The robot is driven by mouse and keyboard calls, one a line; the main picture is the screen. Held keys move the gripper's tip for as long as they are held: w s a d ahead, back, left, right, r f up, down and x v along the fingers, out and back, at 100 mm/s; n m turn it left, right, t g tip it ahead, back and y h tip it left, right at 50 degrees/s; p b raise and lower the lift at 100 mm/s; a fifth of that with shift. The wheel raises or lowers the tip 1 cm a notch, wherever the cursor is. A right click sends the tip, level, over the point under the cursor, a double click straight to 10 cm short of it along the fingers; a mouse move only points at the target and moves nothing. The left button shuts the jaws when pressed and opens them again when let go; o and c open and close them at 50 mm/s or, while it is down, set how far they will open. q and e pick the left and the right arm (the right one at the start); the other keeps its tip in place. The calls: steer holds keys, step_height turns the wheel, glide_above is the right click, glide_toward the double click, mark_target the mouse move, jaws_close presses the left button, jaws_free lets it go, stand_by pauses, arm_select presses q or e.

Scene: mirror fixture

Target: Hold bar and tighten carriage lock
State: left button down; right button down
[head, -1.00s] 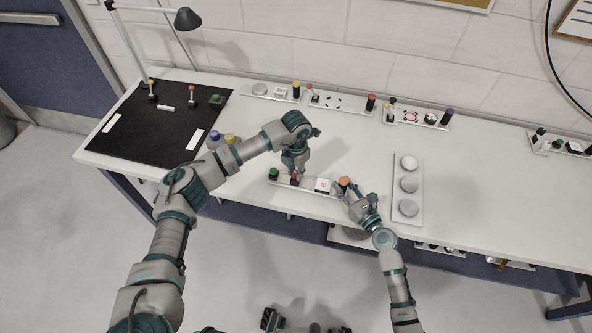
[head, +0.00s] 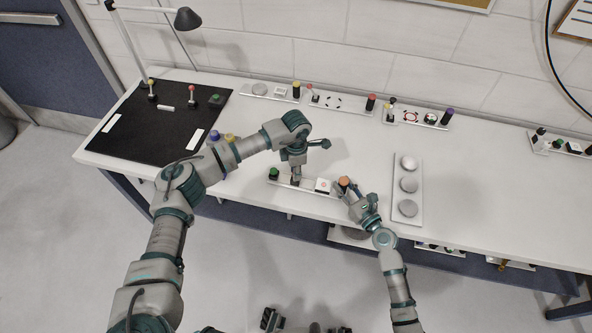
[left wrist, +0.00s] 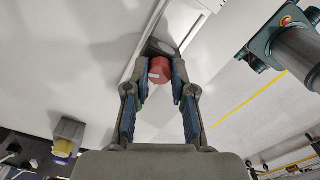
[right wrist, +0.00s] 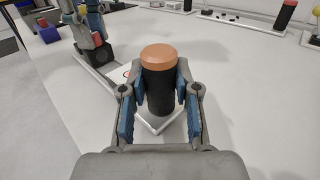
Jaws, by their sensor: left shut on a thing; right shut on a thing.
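A pale bar (head: 308,187) lies near the front edge of the bench. It has a green-topped post (head: 274,173) at its left end and an orange-topped black post (head: 344,182) at its right end. My right gripper (right wrist: 160,80) is shut around the orange-topped post, which stands upright between its fingers. My left gripper (left wrist: 160,76) points down over the bar and is shut on a red knob (left wrist: 160,68) with a pale mark. The dark carriage (right wrist: 96,53) sits below my left gripper in the right wrist view. In the head view the left fingers hide the knob.
A white plate with several grey discs (head: 417,195) lies right of the bar. Other fixtures (head: 415,118) line the back of the bench. A black mat (head: 150,125) and a lamp (head: 187,18) are at the left.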

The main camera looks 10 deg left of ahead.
arm_select(q)
steer(key=shift+m, duration=1.7)
steer(key=c, duration=1)
jaws_free()
steer(key=shift+o, duration=0.2)
step_height(320, 180, up, 12)
